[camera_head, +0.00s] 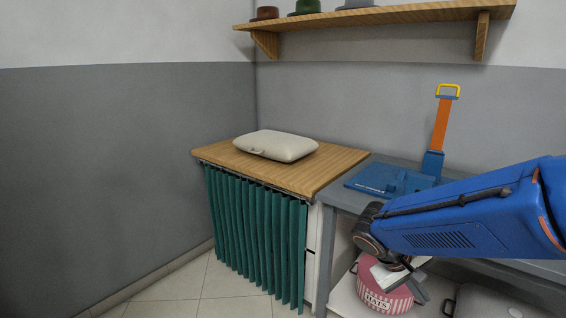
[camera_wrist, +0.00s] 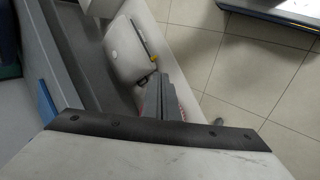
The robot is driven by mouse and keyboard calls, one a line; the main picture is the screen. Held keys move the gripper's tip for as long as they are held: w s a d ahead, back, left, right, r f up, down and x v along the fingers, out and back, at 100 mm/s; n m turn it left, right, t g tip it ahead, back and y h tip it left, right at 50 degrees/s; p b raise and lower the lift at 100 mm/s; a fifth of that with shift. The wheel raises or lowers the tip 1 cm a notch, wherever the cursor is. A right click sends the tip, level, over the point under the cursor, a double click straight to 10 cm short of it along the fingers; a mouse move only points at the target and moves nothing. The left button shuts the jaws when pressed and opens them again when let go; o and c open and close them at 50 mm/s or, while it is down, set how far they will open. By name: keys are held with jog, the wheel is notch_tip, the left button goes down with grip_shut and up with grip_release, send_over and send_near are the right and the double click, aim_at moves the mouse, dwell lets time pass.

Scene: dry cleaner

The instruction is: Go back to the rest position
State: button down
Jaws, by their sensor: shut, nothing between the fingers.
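My blue arm reaches in from the right in the head view, and its wrist points down in front of the grey table. My gripper (camera_head: 420,292) is at its end, low, in front of a pink and white striped hat box (camera_head: 375,299) and hiding part of it. In the wrist view my gripper (camera_wrist: 172,98) shows as dark fingers closed together with nothing held. A sliver of the striped box shows beside the fingers there.
A grey table (camera_head: 340,198) bears a blue and orange press-like device (camera_head: 440,125). A wooden-topped cabinet (camera_head: 335,163) with a green curtain bears a cream case (camera_head: 275,145). A shelf (camera_head: 380,18) with several hats is above. Tiled floor (camera_head: 225,290) is free at front left.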

jog(key=s+a+r+t+y, duration=0.2)
jog(key=s+y, duration=0.1)
jog(key=s, duration=0.3)
jog(key=s+a+r+m+t+y, duration=0.1)
jog(key=s+a+r+t+y, duration=0.1)
jog(key=s, duration=0.5)
jog(key=shift+a+r+y, duration=0.25)
jog(key=shift+r+y, duration=0.35)
jog(key=shift+y, duration=0.5)
